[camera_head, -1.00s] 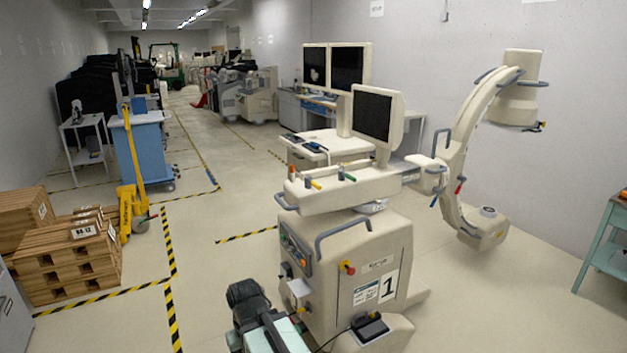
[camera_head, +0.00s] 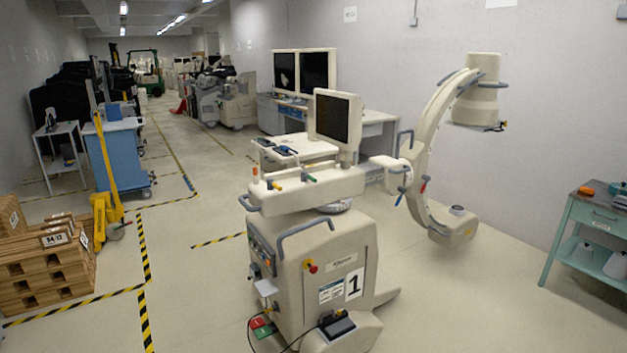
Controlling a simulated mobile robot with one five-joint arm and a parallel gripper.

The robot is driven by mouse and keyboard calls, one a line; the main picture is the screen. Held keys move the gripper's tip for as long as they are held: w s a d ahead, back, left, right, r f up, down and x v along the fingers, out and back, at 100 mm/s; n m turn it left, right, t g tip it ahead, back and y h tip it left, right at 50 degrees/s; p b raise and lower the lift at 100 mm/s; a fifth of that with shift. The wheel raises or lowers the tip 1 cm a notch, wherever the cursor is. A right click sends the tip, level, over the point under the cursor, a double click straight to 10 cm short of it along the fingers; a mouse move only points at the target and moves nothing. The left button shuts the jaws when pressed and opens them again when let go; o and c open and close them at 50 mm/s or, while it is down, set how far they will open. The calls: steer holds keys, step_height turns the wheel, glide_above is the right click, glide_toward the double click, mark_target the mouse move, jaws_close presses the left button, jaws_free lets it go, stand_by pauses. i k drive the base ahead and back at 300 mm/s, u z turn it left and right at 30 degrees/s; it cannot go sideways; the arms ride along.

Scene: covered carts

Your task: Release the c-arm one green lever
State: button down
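The C-arm cart marked 1 (camera_head: 340,262) stands in the middle, its C-shaped arm (camera_head: 425,150) to the right by the wall. On its top deck are small levers: one with a green-looking tip (camera_head: 311,179), and one with a yellowish tip (camera_head: 277,187) to its left. Their exact colours and settings are too small to tell. A red lever (camera_head: 423,186) and a blue lever (camera_head: 399,199) sit near the C-arm's joint. A green pedal (camera_head: 263,331) lies low at the cart's left foot beside a red one. My gripper is not in view.
Pallets (camera_head: 45,265) and a yellow pallet truck (camera_head: 108,205) stand at left, with a blue cart (camera_head: 118,155) behind. A teal table (camera_head: 590,235) is at right. Floor is open left and right of the C-arm cart.

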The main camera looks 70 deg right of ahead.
mark_target(304, 175)
steer(key=z, duration=0.05)
steer(key=k, duration=1.15)
steer(key=z, duration=1.25)
steer(key=i, duration=1.3)
steer(key=u, duration=0.05)
